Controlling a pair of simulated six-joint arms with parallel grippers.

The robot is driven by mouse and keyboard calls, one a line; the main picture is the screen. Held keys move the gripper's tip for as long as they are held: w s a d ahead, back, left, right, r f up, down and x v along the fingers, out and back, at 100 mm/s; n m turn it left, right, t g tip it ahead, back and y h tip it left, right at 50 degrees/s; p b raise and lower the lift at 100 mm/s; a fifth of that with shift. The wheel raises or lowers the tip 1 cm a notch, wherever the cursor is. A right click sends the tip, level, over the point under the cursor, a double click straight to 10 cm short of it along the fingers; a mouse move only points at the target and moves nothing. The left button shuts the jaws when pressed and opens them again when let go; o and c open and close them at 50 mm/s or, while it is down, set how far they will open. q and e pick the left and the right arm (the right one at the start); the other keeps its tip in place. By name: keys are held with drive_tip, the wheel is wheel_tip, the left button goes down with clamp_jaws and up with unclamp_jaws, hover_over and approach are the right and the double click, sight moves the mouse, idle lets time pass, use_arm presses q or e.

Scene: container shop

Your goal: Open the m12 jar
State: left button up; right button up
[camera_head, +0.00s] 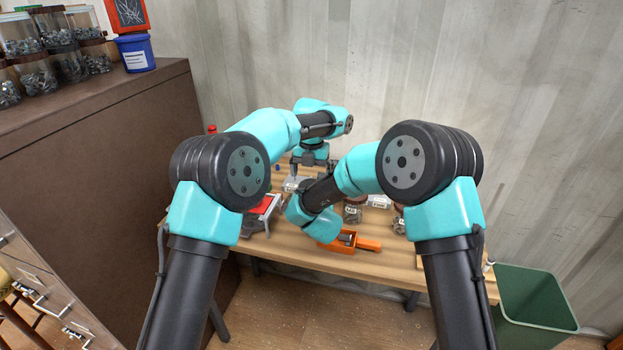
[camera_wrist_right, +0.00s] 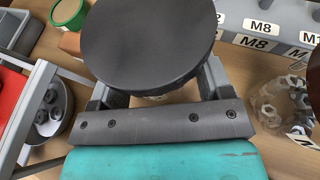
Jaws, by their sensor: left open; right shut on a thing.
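In the right wrist view a large dark round lid-like disc (camera_wrist_right: 148,40) fills the space between my right gripper's fingers (camera_wrist_right: 157,85), and the gripper is shut on it. A pale sliver shows just below the disc; the rest of what it caps, and any label on it, is hidden, so I cannot tell its size mark. In the head view my right gripper is hidden behind its own arm. My left gripper (camera_head: 300,178) is open, pointing down over the back of the table; its fingertips are small and partly covered by the right arm.
A clear jar of nuts (camera_wrist_right: 283,102) stands at the right, its label cut off. A grey labelled rack (camera_wrist_right: 275,35) is behind. A grey dish (camera_wrist_right: 48,112) holds nuts. On the wooden table (camera_head: 300,245) lies an orange tool (camera_head: 365,244). A green bin (camera_head: 535,305) stands at right.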

use_arm(q)
wheel_tip(320, 180, up, 4)
drive_tip(key=shift+f, duration=0.2)
idle(0.3)
drive_tip(key=shift+f, duration=0.1)
drive_tip(key=shift+f, duration=3.95)
drive_tip(key=shift+c, duration=0.2)
drive_tip(key=c, duration=0.7)
drive_tip(key=o, duration=0.7)
drive_tip(key=shift+o, duration=0.2)
